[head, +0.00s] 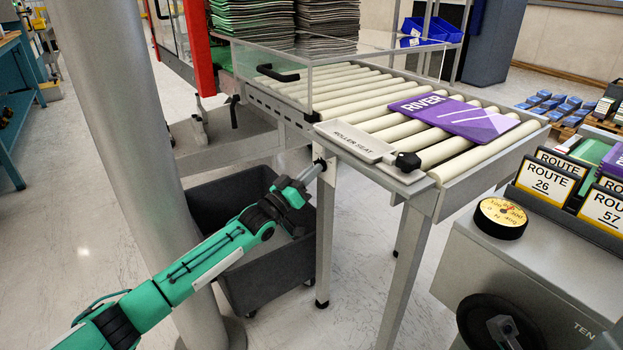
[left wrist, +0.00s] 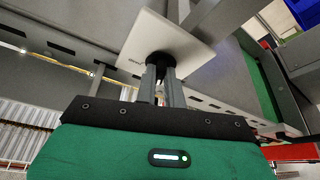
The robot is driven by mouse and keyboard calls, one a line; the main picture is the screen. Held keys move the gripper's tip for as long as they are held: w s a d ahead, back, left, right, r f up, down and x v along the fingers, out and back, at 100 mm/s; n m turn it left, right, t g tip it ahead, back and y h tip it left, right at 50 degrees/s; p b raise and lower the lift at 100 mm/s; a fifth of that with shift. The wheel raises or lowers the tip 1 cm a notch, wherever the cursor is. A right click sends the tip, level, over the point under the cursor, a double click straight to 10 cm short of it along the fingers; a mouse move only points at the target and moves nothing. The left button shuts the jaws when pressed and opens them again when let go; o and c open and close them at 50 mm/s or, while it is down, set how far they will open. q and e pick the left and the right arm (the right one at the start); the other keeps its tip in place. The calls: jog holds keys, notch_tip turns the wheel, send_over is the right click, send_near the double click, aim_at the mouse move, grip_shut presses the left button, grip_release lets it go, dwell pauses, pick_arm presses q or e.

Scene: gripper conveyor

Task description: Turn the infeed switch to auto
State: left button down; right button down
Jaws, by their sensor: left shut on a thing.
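The infeed switch is a black knob (left wrist: 160,60) on a pale square plate (left wrist: 178,35), seen from below in the left wrist view. In the head view the dark knob (head: 319,163) shows small on the conveyor's front leg, under the roller seat. My left gripper (head: 308,174) reaches it from the lower left. In the left wrist view the two grey fingers of my left gripper (left wrist: 161,76) are shut on the knob. The plate's lettering is mostly hidden or too small to read, so I cannot tell which position the knob points to. My right gripper is not in view.
The roller conveyor (head: 330,95) carries a purple RIVER panel (head: 455,115). A ROLLER SEAT bar (head: 350,138) with a black knob lies at its near end. A dark wheeled bin (head: 225,200) stands beneath, beside a grey column (head: 125,130). A grey machine (head: 520,265) stands at right.

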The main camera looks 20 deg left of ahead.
pick_arm(q)
jog(key=m+g+h, duration=0.1)
jog(key=m, duration=0.2)
jog(key=m+h, duration=0.2)
jog(key=m, duration=0.1)
jog(key=shift+w+a+f+g, duration=0.1)
jog(key=shift+a+g, duration=0.05)
jog(key=shift+g, duration=0.25)
jog(key=c, duration=1.6)
grip_release()
jog(key=shift+o, duration=0.5)
